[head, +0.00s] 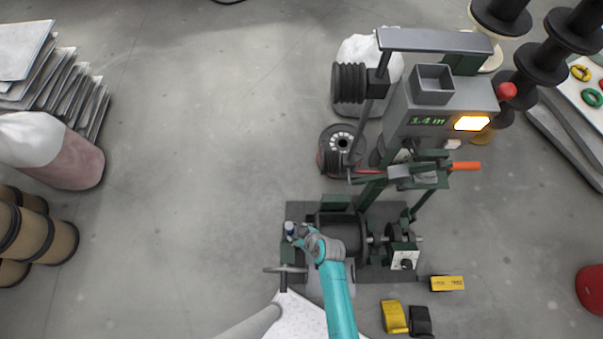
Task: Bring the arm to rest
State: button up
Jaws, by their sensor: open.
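My teal arm reaches up from the bottom of the head view, over the front of a green and grey winding machine (330,204). My gripper (291,236) is at the arm's far end, small and seen from above, near the left side of the machine's base. It is open, and I see nothing held in it. Its fingertips are too small to make out clearly. The arm partly covers the machine's dark drum (346,229).
A display box (440,112) reading 1.4 m stands on the machine. Yellow blocks (447,283) and a black one lie at lower right. Dark spools (536,62) stand at upper right. Stacked sheets (25,48) and brown drums (45,245) line the left. The floor between is clear.

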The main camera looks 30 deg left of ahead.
jog(key=shift+v, duration=1.2)
jog(key=s+d+r+m+t+h, duration=0.1)
jog(key=s+d+r+m+t, duration=0.2)
jog(key=d, duration=0.4)
jog(key=s+d+r+m+t+h, duration=0.1)
jog(key=s+d+r+m+t, duration=0.15)
jog(key=d+r, duration=0.35)
jog(key=s+d+r+m+t, duration=0.2)
jog(key=d+r+m, duration=0.1)
jog(key=d, duration=0.6)
jog(key=s+d+r+m+t+h, duration=0.1)
jog(key=s+d+r+m+t, duration=0.1)
jog(key=r, duration=0.7)
jog(key=s+d+r+m+t+h, duration=0.1)
jog(key=s+d+r+m+h, duration=0.1)
jog(key=r, duration=0.7)
jog(key=s+d+r+m+t+h, duration=0.1)
jog(key=s+d+r+m+t, duration=0.1)
jog(key=r, duration=0.8)
jog(key=shift+s+d+m+t, duration=0.35)
jog(key=shift+s+d+m, duration=0.1)
jog(key=shift+s+d, duration=0.65)
jog(key=shift+r, duration=0.1)
